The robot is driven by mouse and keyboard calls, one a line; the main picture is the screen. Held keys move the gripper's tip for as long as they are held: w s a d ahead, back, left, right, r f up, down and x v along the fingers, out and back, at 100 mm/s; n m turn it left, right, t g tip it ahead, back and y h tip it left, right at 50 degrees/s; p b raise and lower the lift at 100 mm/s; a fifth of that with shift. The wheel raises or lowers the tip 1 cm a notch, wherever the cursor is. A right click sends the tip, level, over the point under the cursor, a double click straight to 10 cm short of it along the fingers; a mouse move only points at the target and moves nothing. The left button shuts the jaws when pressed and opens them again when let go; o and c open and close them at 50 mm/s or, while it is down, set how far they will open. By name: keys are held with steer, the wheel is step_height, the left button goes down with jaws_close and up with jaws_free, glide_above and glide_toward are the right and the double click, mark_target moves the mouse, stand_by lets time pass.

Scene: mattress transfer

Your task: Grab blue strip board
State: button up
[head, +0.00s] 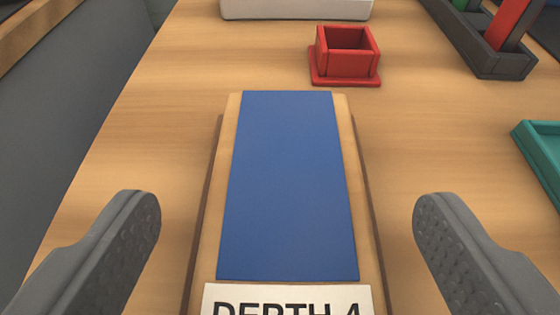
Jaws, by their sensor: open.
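A wooden board with a wide blue strip (288,185) along its top lies lengthwise in the middle of the view. Bare wood shows along both sides of the blue strip, and a darker brown base edge shows beneath it. A white label reading "DEPTH 4" (288,296) is at its near end, cut off by the bottom of the picture. My gripper (286,215) is open and empty. Its left finger is to the left of the board and its right finger to the right, with a gap on each side. I cannot tell the fingers' height above the table.
A red open box (346,68) stands just beyond the board's far end on the wooden table (160,110). A white object (296,10) is at the top edge. A dark rack (472,45) holds red and green pieces at upper right. A teal tray (540,160) is at right.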

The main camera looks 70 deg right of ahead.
mark_target(287, 207)
steer(key=x, duration=0.2)
steer(key=shift+w+d+f, duration=0.1)
steer(key=shift+d+f, duration=0.1)
steer(key=shift+d, duration=0.05)
steer(key=shift+r, duration=0.1)
steer(key=c, duration=1.1)
